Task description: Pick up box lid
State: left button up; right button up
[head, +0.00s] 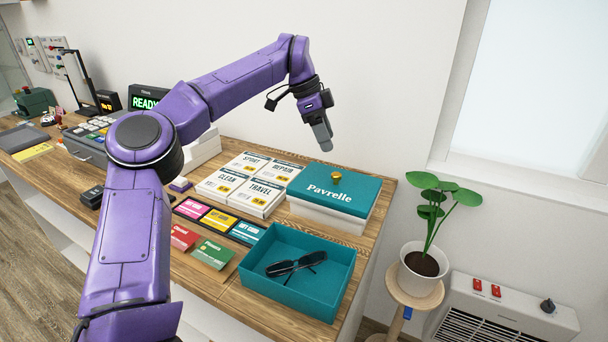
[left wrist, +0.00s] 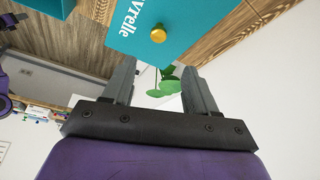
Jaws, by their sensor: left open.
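The box lid (head: 352,203) is teal with the word "Pavrelle" and a round gold knob (head: 336,177) on top. It sits on a white box (head: 325,216) at the right end of the counter. My left gripper (head: 322,138) is above and slightly left of the knob, apart from it, pointing down. In the left wrist view the two fingers of my left gripper (left wrist: 160,85) are spread with nothing between them. The lid (left wrist: 150,20) and its knob (left wrist: 158,35) show beyond the fingertips. My right gripper is not in view.
An open teal tray (head: 335,293) holding dark sunglasses (head: 293,265) stands in front of the box. Several cards and boxed gift packs lie to the left. A potted plant (head: 424,262) on a stool stands right of the counter. The wall is close behind.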

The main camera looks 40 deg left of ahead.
aim_at(336, 174)
pick_arm(q)
jog(key=x, duration=0.4)
jog(key=shift+s+f, duration=0.2)
jog(key=x, duration=0.1)
jog(key=p+x, duration=0.1)
jog(key=x, duration=0.1)
jog(key=p+x, duration=0.1)
jog(key=x, duration=0.1)
jog(key=shift+s+a+f, duration=0.2)
jog(key=shift+s+a, duration=0.05)
jog(key=shift+a, duration=0.05)
jog(key=shift+d+f, duration=0.2)
jog(key=shift+f, duration=0.05)
grip_shut()
